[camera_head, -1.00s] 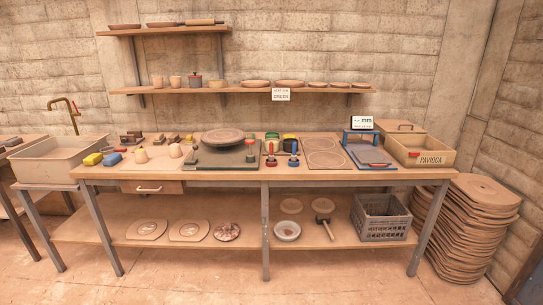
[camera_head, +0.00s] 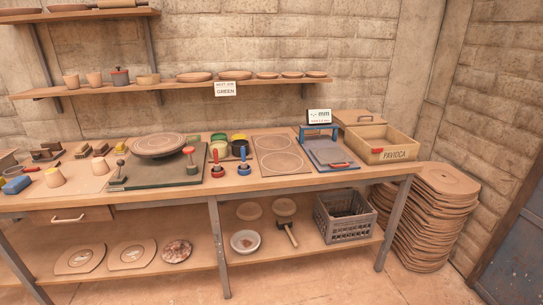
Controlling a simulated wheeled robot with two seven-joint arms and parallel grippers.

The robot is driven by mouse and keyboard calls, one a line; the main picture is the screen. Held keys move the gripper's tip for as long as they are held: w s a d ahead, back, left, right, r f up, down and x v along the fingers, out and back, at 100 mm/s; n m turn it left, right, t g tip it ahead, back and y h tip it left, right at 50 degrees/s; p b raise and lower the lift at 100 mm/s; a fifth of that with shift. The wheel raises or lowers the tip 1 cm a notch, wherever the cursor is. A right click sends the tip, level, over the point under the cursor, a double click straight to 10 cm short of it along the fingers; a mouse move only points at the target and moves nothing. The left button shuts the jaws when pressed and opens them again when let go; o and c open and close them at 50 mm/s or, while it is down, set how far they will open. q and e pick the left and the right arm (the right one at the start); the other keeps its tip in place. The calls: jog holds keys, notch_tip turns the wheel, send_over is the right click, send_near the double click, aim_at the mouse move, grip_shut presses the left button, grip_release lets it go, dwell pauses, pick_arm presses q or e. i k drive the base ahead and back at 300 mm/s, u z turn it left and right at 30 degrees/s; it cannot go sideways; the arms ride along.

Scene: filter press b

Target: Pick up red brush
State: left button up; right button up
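An upright tool with a red base and dark handle (camera_head: 216,165), which looks like the red brush, stands on the workbench right of the green board. A similar tool with a blue base (camera_head: 244,164) stands just to its right. Both are small, so their bristles cannot be made out. Neither of my grippers shows in the head view.
Stacked slabs (camera_head: 430,215) stand on the floor at right.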

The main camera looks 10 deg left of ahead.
aim_at(216, 166)
jog(key=z, duration=0.15)
jog(key=i, duration=1.4)
jog(key=u, duration=0.25)
